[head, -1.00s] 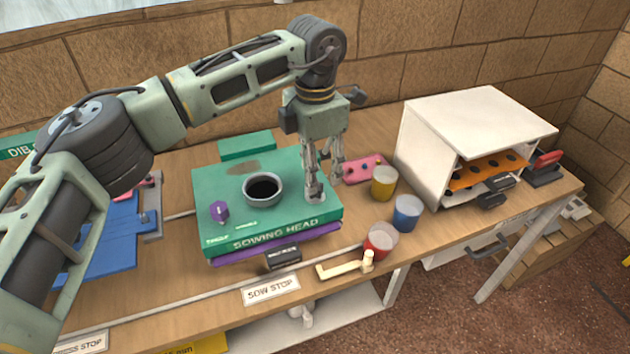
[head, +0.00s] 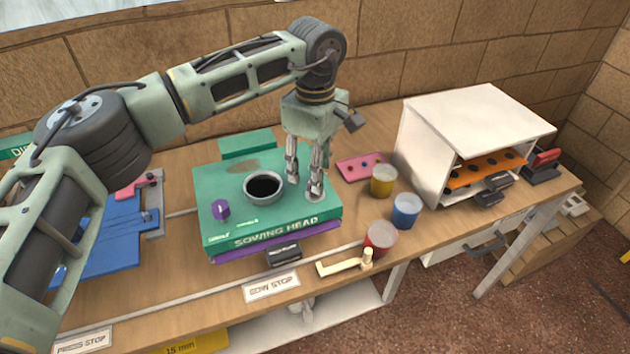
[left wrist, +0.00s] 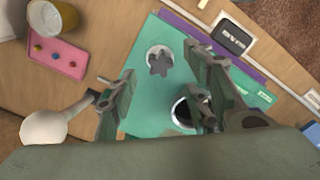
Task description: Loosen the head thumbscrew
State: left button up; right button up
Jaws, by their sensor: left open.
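The green sowing head (head: 235,235) lies on the bench with its dark round hopper opening in the middle. A grey star-shaped thumbscrew (left wrist: 160,60) shows on its top in the left wrist view. In the head view my fingers largely cover that spot, at the right end of the block. My left gripper (head: 304,186) points down there, open, with one finger on each side of the star knob as seen from the wrist. Whether the fingers touch it, I cannot tell. A purple knob (head: 220,210) stands at the block's left front. My right gripper is not in view.
Yellow (head: 383,182), blue (head: 405,211) and red (head: 379,237) cups stand to the right, near a pink tray (head: 358,167) and a white cabinet (head: 425,150). A cream lever (head: 340,267) lies at the front edge. Blue plates (head: 110,245) lie left.

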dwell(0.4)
pick_arm(q)
jog(key=shift+f+b, duration=1.35)
jog(key=shift+f, duration=0.7)
jog(key=c, duration=0.6)
jog(key=shift+w+d+f, duration=0.1)
grip_shut()
